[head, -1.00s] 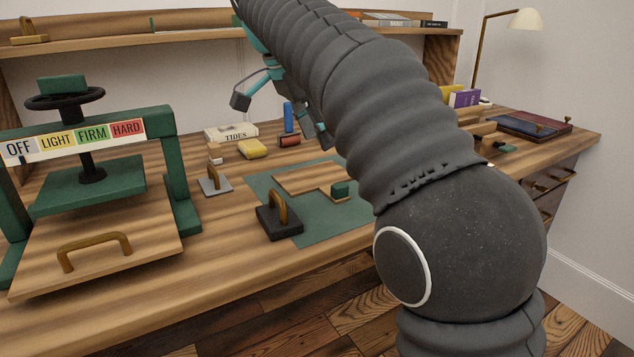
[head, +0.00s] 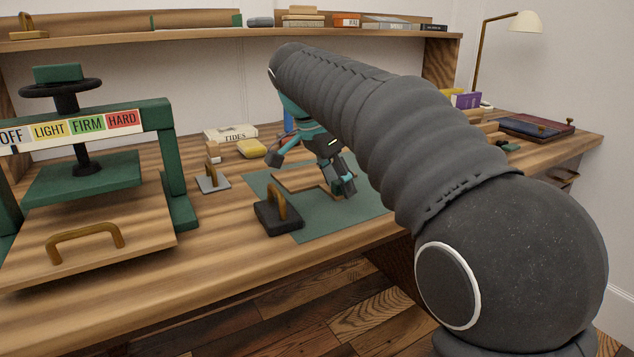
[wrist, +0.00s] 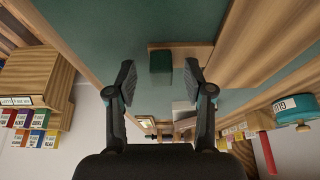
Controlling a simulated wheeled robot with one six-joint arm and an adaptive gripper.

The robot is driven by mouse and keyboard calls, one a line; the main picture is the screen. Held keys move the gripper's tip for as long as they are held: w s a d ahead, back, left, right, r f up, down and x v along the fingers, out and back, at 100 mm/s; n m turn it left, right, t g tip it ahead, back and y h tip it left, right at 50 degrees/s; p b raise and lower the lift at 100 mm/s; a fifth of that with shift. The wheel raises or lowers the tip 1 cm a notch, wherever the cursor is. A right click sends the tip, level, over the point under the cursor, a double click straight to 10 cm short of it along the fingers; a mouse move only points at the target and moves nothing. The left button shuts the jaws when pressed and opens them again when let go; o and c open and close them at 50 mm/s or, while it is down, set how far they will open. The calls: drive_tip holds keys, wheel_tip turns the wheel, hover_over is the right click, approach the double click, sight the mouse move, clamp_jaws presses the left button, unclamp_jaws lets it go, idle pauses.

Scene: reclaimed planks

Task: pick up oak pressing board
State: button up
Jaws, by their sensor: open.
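A flat light-brown wooden board (head: 298,178) lies on the green mat, partly hidden behind my gripper. In the wrist view a wooden piece (wrist: 200,57) with a dark green block (wrist: 160,63) shows just beyond and between my fingertips. My gripper (head: 308,176) is open and empty, pointing down over the mat; its fingers also show apart in the wrist view (wrist: 159,70). Another wooden board (head: 150,225) with a brass arched handle (head: 85,235) lies at the green press. I cannot tell from the pictures which board is the oak pressing board.
A black block with a brass handle (head: 277,212) stands on the mat's left edge, close to my gripper. A grey plate with an upright handle (head: 213,182), a yellow block (head: 251,148) and a TIDES book (head: 230,133) stand behind. Bare mat (head: 345,222) is free in front.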

drive_tip(key=shift+f, duration=0.2)
clamp_jaws()
